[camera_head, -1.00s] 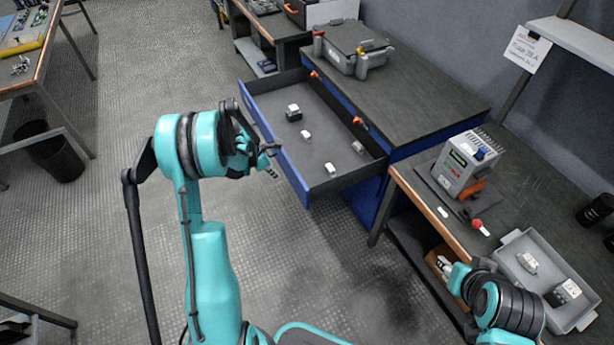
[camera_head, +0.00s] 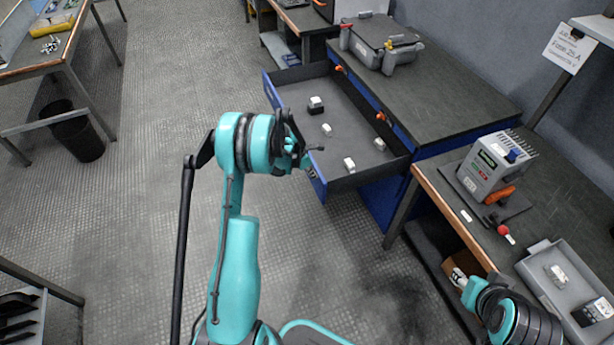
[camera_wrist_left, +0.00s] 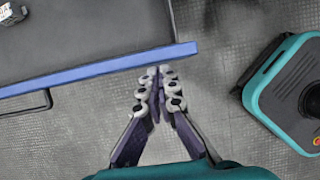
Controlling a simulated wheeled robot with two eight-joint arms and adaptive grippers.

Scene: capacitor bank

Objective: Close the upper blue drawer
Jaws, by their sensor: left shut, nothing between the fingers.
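The upper blue drawer (camera_head: 345,173) is pulled out of the blue cabinet (camera_head: 385,200). Its grey inside holds several small white and dark parts. My left gripper (camera_head: 308,152) is at the outside of the drawer front, near its near-right corner. In the left wrist view, the blue front edge (camera_wrist_left: 90,72) crosses the picture, with a dark handle below it. There the left gripper (camera_wrist_left: 160,73) is shut and empty, its tips at or just touching the front near its end. Contact is hard to tell. My right arm shows at the bottom right; its fingers cannot be made out.
A grey lidded case (camera_head: 381,45) stands on the cabinet top. Right of the cabinet, a workbench carries a grey device (camera_head: 495,165) and a grey tray (camera_head: 545,268). A black bin (camera_head: 75,130) stands at the left. The floor in front of the drawer is clear.

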